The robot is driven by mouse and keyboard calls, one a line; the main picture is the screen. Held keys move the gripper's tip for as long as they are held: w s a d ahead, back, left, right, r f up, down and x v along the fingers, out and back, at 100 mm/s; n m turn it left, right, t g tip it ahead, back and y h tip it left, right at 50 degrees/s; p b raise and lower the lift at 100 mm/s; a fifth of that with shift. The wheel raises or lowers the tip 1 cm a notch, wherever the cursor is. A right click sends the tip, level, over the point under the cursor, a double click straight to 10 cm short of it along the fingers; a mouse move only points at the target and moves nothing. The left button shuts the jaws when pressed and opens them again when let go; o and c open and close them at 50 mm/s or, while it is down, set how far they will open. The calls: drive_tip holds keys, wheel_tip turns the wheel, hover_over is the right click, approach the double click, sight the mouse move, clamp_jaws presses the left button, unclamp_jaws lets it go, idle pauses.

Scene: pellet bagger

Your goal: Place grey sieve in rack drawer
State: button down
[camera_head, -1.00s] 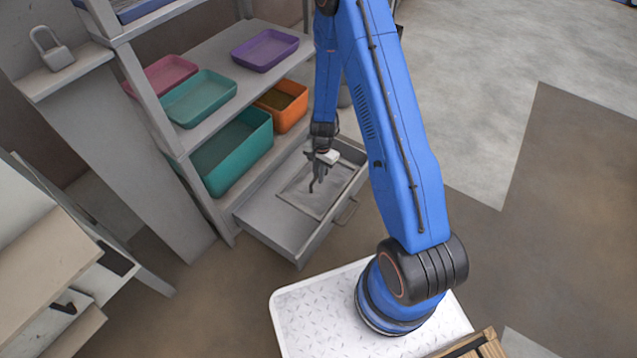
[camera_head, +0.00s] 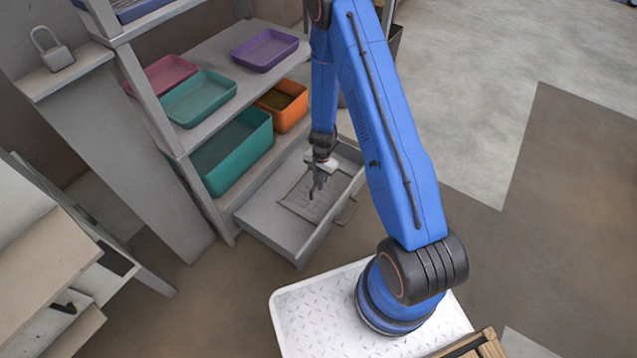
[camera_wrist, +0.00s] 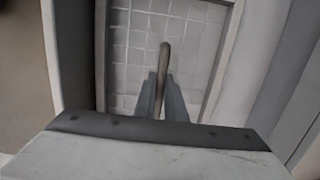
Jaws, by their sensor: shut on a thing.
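The grey sieve (camera_head: 296,204) is a flat rectangular mesh in a darker frame. It lies level inside the open rack drawer (camera_head: 262,222), toward its right part. In the wrist view the sieve's mesh (camera_wrist: 138,45) fills the space ahead, with drawer surfaces beyond its frame on both sides. My gripper (camera_head: 314,193) is over the sieve with its fingers pointing down. In the wrist view my gripper (camera_wrist: 161,85) is shut on the sieve's upright handle (camera_wrist: 164,62). I cannot tell whether the sieve's underside touches the drawer floor.
A teal bin (camera_head: 232,150) and an orange bin (camera_head: 285,104) stand on the rack shelf above the drawer. Teal (camera_head: 198,98), pink (camera_head: 165,73) and purple (camera_head: 264,50) trays sit on the upper shelf. The drawer's left part is bare.

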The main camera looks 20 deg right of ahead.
drive_tip(key=shift+f, duration=0.45)
drive_tip(key=c, duration=1.8)
unclamp_jaws()
wheel_tip(320, 180, up, 29)
drive_tip(key=n+t, duration=0.1)
drive_tip(key=n, duration=0.2)
drive_tip(key=s+r+n+t, duration=0.2)
drive_tip(key=s+r, duration=0.5)
drive_tip(key=r, duration=0.7)
drive_tip(key=s+d+r+n+t, duration=0.1)
drive_tip(key=s+r+n, duration=0.1)
drive_tip(key=s+r, duration=0.3)
drive_tip(key=s+r+n, duration=0.2)
drive_tip(key=s+r, duration=0.3)
drive_tip(key=s, duration=0.6)
drive_tip(key=s+d+r+n+t+h, duration=0.1)
drive_tip(key=s+r, duration=0.4)
drive_tip(key=s, duration=0.3)
drive_tip(key=shift+s+d+r+n+t, duration=0.1)
drive_tip(key=shift+d+n+t, duration=0.2)
drive_tip(key=shift+d+n, duration=0.1)
